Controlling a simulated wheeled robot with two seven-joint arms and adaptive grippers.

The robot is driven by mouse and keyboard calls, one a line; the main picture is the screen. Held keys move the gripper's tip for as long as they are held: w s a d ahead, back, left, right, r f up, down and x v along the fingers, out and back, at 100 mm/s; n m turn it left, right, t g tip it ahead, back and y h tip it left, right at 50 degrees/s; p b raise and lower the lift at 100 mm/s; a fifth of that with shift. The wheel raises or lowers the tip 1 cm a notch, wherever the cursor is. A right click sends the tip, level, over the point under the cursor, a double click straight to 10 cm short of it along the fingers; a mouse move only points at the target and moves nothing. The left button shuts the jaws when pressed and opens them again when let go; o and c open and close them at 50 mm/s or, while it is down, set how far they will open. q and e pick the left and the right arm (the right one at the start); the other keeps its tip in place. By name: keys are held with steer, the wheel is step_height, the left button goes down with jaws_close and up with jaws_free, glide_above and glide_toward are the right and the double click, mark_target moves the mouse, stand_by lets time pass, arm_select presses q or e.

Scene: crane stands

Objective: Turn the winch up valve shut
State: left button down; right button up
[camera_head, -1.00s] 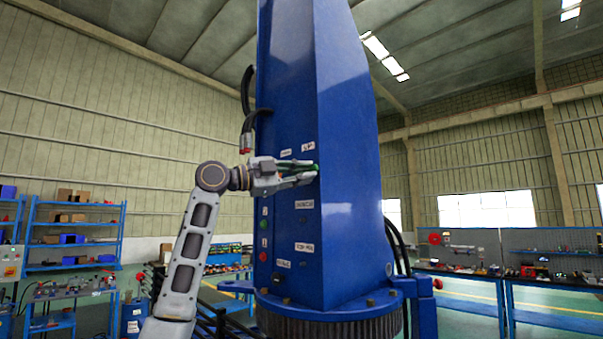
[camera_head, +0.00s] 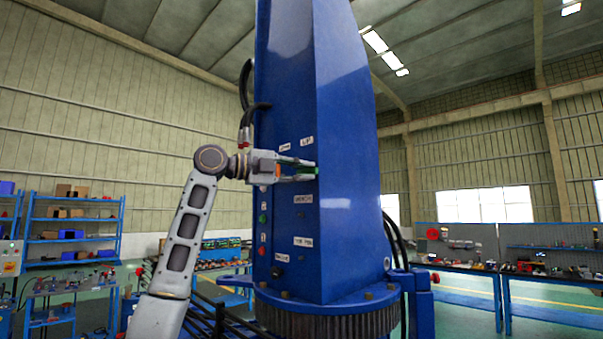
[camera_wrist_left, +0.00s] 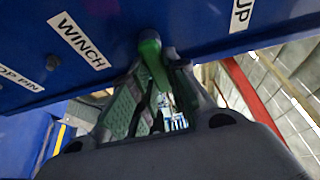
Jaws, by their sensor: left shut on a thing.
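The winch up valve is a green handle (camera_wrist_left: 152,62) on the blue crane column (camera_head: 345,150). In the left wrist view it sits between the labels "WINCH" (camera_wrist_left: 78,40) and "UP" (camera_wrist_left: 241,14). My left gripper (camera_head: 308,171) reaches the column's front face from the left, just below the "UP" label. Its fingers (camera_wrist_left: 160,75) are shut on the green handle, one on each side of it. The fingers hide most of the handle in the head view. My right gripper is in neither view.
Below the gripper the column carries more labels, a green button (camera_head: 263,219), a red button (camera_head: 262,251) and a dark knob (camera_head: 277,272). Black hoses (camera_head: 246,100) hang at its upper left. Blue shelves (camera_head: 75,225) stand left and workbenches (camera_head: 470,265) right.

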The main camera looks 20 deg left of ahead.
arm_select(q)
steer(key=shift+f, duration=0.15)
steer(key=c, duration=1.4)
jaws_free()
steer(key=shift+v, duration=6.05)
steer(key=shift+d, duration=0.1)
